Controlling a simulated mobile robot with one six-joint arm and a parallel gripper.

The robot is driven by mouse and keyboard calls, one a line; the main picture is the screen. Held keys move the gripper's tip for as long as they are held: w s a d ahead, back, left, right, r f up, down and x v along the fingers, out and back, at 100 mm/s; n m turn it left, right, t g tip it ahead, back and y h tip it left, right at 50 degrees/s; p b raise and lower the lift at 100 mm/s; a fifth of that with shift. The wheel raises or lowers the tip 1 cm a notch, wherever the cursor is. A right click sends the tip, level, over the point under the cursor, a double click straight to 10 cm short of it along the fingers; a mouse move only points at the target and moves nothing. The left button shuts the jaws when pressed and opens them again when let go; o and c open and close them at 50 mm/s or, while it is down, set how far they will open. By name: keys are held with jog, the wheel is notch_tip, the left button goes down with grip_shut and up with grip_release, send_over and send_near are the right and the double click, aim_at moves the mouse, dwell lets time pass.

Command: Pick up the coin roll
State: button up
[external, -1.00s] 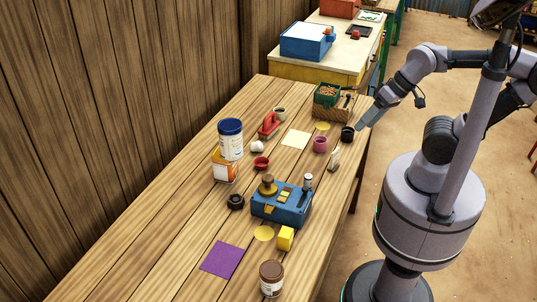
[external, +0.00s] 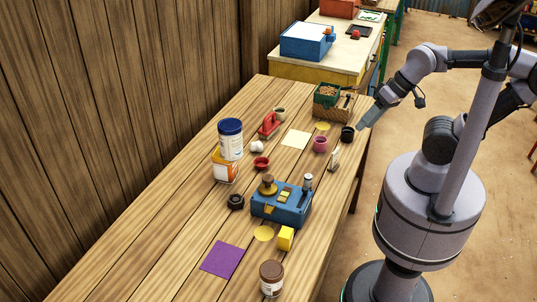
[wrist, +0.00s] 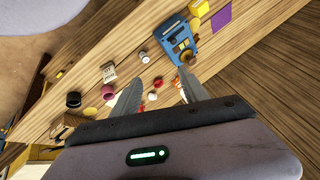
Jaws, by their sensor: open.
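My gripper (external: 364,124) is open and empty, held over the right edge of the wooden table, near a black cup (external: 347,134). In the wrist view its two fingers (wrist: 158,78) are spread, with the table beyond and below them. I cannot tell for sure which thing is the coin roll. One candidate is a small pale cylinder with a dark end (external: 308,182), beside a blue box (external: 276,212); it also shows in the wrist view (wrist: 144,57). Another is a small beige upright piece (external: 333,159), which also shows in the wrist view (wrist: 108,72). The gripper touches neither.
A blue-lidded tub (external: 230,140) is at the left. A brown-lidded jar (external: 271,279) is at the front. Bare planks lie left of the purple sheet (external: 222,259).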

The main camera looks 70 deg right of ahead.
jog(key=m+g+h+p, duration=0.2)
jog(key=m+g+p, duration=0.3)
jog(key=m+g, duration=0.1)
send_over(308, 176)
notch_tip(308, 176, down, 13)
jog(key=f+b, duration=0.1)
jog(key=f, duration=0.2)
jog(key=f+b, duration=0.1)
jog(key=f, duration=0.3)
jog(key=f+b, duration=0.2)
jog(key=f, duration=0.2)
jog(key=shift+s+d, duration=0.1)
jog(key=shift+s, duration=0.2)
jog(key=f+b, duration=0.1)
jog(key=f, duration=0.1)
jog(key=f+b, duration=0.1)
jog(key=f, duration=0.3)
jog(key=shift+w+f+b, duration=0.1)
jog(key=shift+w+b, duration=0.2)
jog(key=shift+b, duration=0.1)
jog(key=shift+c, duration=0.9)
grip_shut()
